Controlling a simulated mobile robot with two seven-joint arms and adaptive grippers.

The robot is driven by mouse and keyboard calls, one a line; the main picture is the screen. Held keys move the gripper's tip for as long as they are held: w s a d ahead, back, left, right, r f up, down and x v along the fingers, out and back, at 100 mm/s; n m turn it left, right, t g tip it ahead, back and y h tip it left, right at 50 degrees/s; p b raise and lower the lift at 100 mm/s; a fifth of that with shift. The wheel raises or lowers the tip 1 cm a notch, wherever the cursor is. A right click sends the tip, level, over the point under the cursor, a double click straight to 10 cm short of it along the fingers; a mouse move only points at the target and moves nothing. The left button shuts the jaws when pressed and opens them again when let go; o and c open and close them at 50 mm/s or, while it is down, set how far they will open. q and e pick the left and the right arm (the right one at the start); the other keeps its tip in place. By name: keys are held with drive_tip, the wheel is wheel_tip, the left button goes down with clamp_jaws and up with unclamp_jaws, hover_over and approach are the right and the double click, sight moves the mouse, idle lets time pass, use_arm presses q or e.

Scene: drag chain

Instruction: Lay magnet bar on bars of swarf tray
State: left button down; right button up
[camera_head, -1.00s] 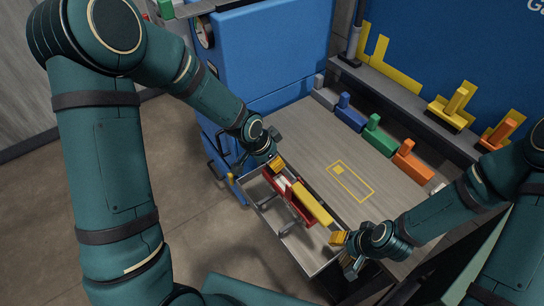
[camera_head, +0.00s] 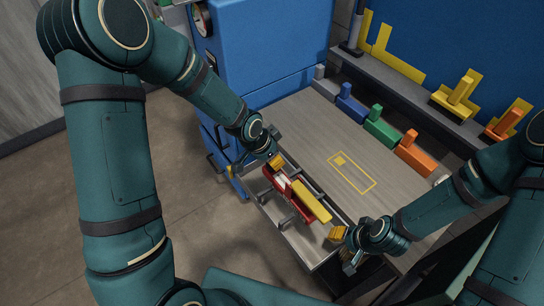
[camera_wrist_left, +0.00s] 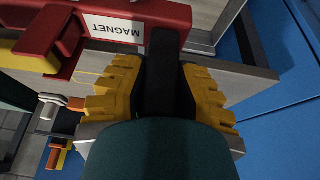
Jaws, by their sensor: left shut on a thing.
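The magnet bar is red with a white MAGNET label (camera_wrist_left: 113,29); in the head view its red part (camera_head: 276,180) has a long yellow piece (camera_head: 311,201) beside it. It lies over the swarf tray (camera_head: 300,238), a shallow pale tray along the table's front edge. Grey bars (camera_head: 286,222) of the tray show below it. I cannot tell whether it touches them. My left gripper (camera_head: 277,161) is at the bar's far left end, its yellow fingers in the wrist view (camera_wrist_left: 165,90) shut on a dark part of it. My right gripper (camera_head: 344,248) is near the tray's right end; its opening is unclear.
The grey table (camera_head: 320,130) has a yellow outlined rectangle (camera_head: 352,172) and clear room around it. Blue (camera_head: 350,112), green (camera_head: 382,127) and orange (camera_head: 415,154) blocks line its back edge. A blue cabinet (camera_head: 265,50) stands behind the left gripper.

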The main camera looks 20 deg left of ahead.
use_arm(q)
drive_tip(key=shift+f+b, duration=0.35)
drive_tip(key=shift+f, duration=0.05)
use_arm(e)
drive_tip(key=shift+f, duration=0.4)
use_arm(q)
drive_tip(key=c, duration=0.7)
unclamp_jaws()
drive_tip(key=shift+c, duration=0.2)
drive_tip(key=v, duration=1.2)
drive_tip(key=shift+f, duration=0.1)
